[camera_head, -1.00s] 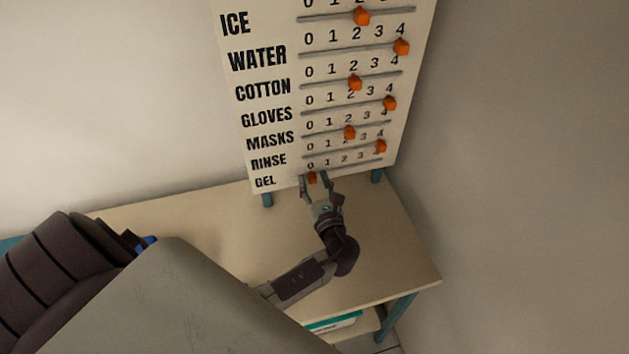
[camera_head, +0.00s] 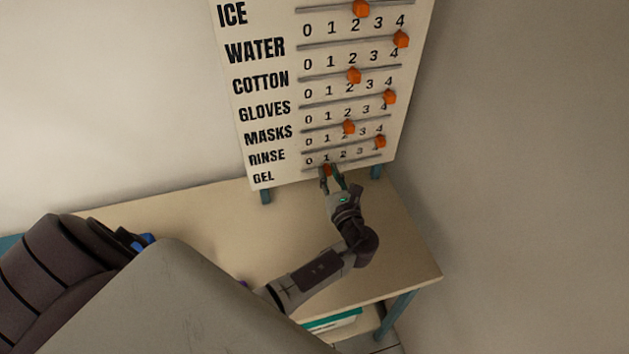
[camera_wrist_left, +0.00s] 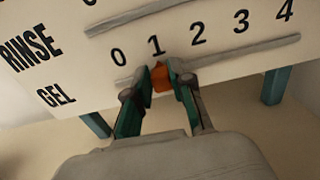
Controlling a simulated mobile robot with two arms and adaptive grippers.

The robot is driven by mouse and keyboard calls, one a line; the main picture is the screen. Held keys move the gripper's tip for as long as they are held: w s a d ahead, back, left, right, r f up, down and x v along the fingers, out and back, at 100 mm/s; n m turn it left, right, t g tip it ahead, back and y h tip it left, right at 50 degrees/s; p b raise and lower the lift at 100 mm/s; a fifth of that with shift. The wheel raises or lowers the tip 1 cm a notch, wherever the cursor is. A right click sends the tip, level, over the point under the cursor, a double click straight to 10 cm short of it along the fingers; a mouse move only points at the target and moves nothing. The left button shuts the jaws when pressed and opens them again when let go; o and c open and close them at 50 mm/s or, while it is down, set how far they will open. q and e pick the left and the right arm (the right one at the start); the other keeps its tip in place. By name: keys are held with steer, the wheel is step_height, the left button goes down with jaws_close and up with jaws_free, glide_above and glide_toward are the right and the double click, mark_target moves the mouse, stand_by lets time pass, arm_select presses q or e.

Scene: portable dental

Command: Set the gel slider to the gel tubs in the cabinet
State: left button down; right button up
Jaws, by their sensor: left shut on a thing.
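The gel slider is an orange knob (camera_head: 327,170) on the lowest track of the white board (camera_head: 262,140), in the row labelled GEL. In the left wrist view the gel slider (camera_wrist_left: 161,78) sits just under the number 1. My left gripper (camera_head: 333,172) is shut on the knob; in the wrist view its green fingers (camera_wrist_left: 160,82) stand on either side of it. The cabinet and the gel tubs are not clearly in view. My right gripper is not in view.
Orange sliders for other rows, such as the rinse slider (camera_head: 380,141) and masks slider (camera_head: 348,127), sit above. The board stands on blue legs on a beige table (camera_head: 200,225). A wall (camera_head: 520,150) rises at the right. Teal-edged items (camera_head: 333,321) lie on a lower shelf.

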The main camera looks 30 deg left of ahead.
arm_select(q)
steer(key=w+d+b, duration=0.1)
steer(key=w+d, duration=0.2)
steer(key=shift+w+d, duration=0.15)
steer(key=shift+w, duration=0.25)
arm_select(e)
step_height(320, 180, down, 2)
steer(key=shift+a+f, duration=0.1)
arm_select(q)
steer(key=shift+s, duration=0.1)
steer(key=c, duration=1)
jaws_free()
steer(key=shift+s, duration=0.1)
glide_toward(343, 161)
steer(key=v, duration=0.5)
steer(key=shift+s+d, duration=0.25)
steer(key=shift+s, duration=0.05)
